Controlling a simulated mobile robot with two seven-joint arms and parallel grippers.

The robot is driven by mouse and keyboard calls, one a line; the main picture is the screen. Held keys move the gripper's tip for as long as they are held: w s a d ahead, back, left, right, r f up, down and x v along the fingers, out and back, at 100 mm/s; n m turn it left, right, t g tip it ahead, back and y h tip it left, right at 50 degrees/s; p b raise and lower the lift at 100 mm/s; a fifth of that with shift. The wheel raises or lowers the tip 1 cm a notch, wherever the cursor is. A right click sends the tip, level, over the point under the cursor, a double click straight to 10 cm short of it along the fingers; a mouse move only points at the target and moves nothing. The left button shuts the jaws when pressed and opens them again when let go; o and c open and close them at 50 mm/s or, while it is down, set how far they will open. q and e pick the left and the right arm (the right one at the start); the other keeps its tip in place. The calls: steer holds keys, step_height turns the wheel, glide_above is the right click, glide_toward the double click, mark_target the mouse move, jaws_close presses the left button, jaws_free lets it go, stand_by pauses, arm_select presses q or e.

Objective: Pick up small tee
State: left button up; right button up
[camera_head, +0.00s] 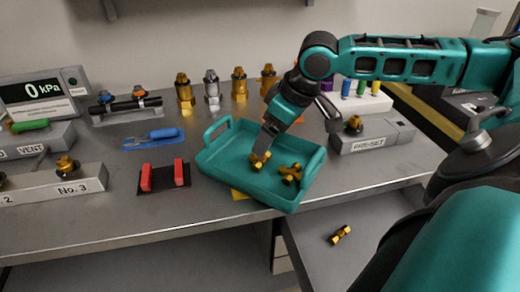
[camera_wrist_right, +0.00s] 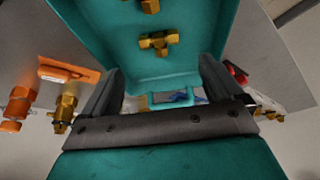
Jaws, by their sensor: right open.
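A teal tray (camera_head: 217,158) with two handles sits on the bench and holds two brass fittings. One brass fitting (camera_head: 260,160) lies just below my right gripper (camera_head: 268,143). The other brass fitting (camera_head: 291,173) lies to its right. In the right wrist view a brass tee (camera_wrist_right: 158,42) lies on the tray floor, ahead of and between the open fingers (camera_wrist_right: 157,72), and is apart from them. Another brass piece (camera_wrist_right: 150,6) is cut off at the top edge there. I cannot tell from size which one is the small tee. My left gripper is not in view.
A third brass fitting (camera_head: 340,235) lies on the lower surface. A PRE-SET block (camera_head: 370,138) stands right of the tray, and a red-ended holder (camera_head: 163,176) on the left.

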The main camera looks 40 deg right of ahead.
mark_target(263, 159)
steer(key=shift+x, duration=0.85)
steer(key=shift+w+f, duration=0.25)
steer(key=shift+f, duration=0.3)
steer(key=b+x, duration=0.2)
steer(key=x, duration=0.2)
steer(key=shift+f, duration=0.25)
steer(key=shift+w+a+f, duration=0.1)
steer(key=shift+w+f, duration=0.05)
steer(key=shift+f, duration=0.1)
steer(key=c, duration=1.3)
